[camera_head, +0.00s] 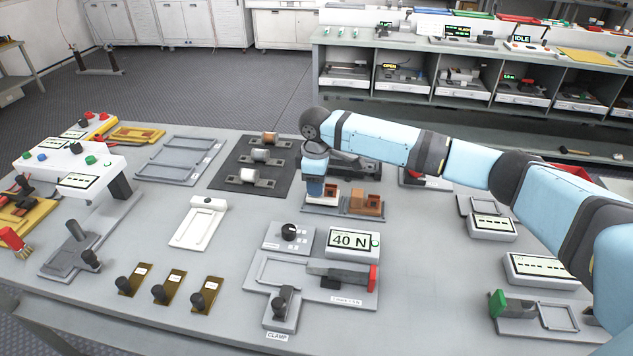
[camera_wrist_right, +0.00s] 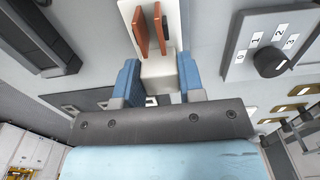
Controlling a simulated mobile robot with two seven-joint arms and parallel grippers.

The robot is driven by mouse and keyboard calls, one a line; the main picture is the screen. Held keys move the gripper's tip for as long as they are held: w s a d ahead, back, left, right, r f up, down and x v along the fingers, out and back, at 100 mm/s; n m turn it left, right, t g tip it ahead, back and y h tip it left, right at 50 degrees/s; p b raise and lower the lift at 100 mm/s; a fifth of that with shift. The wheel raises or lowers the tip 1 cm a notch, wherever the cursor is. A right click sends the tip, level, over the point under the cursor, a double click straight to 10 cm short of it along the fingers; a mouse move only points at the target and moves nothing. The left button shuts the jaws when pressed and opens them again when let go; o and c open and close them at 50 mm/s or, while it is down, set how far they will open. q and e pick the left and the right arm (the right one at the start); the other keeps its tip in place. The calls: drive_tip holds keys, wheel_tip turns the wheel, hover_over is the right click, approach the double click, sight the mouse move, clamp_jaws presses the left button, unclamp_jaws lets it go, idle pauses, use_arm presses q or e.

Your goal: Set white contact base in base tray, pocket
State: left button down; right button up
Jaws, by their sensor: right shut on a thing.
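My right gripper (camera_head: 317,190) points down over the left part of the base tray (camera_head: 343,211), near the table's middle. It also shows in the right wrist view (camera_wrist_right: 158,80), with its blue fingers shut on the white contact base (camera_wrist_right: 158,72), which has copper-coloured contacts. A little of the white contact base (camera_head: 331,194) shows beside the fingers in the head view. I cannot tell whether it touches the tray floor or hangs just above it. A brown contact base (camera_head: 368,201) sits in the tray's right part. My left gripper is not in view.
A dark mat with several spools (camera_head: 247,178) lies left of the tray. The knob box (camera_head: 289,235) and the 40 N display (camera_head: 352,242) stand in front of it. A white plate (camera_head: 199,222) lies to the left, with clear table around it.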

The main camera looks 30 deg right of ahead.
drive_tip(key=shift+f, duration=0.9)
drive_tip(key=o, duration=1.1)
